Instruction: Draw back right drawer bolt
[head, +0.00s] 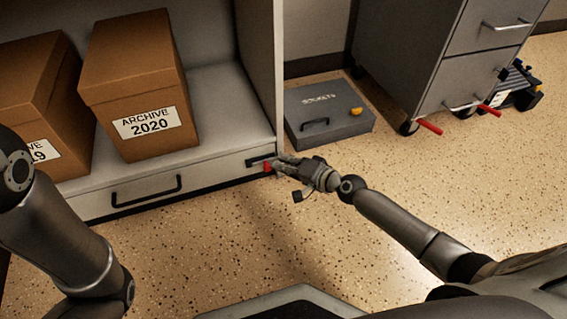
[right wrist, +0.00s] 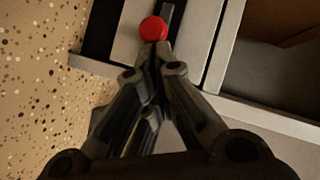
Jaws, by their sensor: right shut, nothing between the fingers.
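The drawer (head: 158,186) is a light front with a dark bar handle (head: 146,191), low in the shelf unit. At its right end is a bolt with a red knob (head: 268,167) and a dark bar. The red knob shows large in the right wrist view (right wrist: 154,28), just beyond the fingertips. My right gripper (head: 277,162) is shut and empty, with its tips at the knob; whether they touch it I cannot tell. It also shows in the right wrist view (right wrist: 157,52). Of my left arm only links show at the left; its gripper is out of view.
Two cardboard archive boxes (head: 130,80) stand on the shelf above the drawer. A grey sockets case (head: 328,117) lies on the floor right of the unit. A wheeled grey cabinet (head: 425,60) with red levers stands further right. The speckled floor (head: 200,245) before the drawer is clear.

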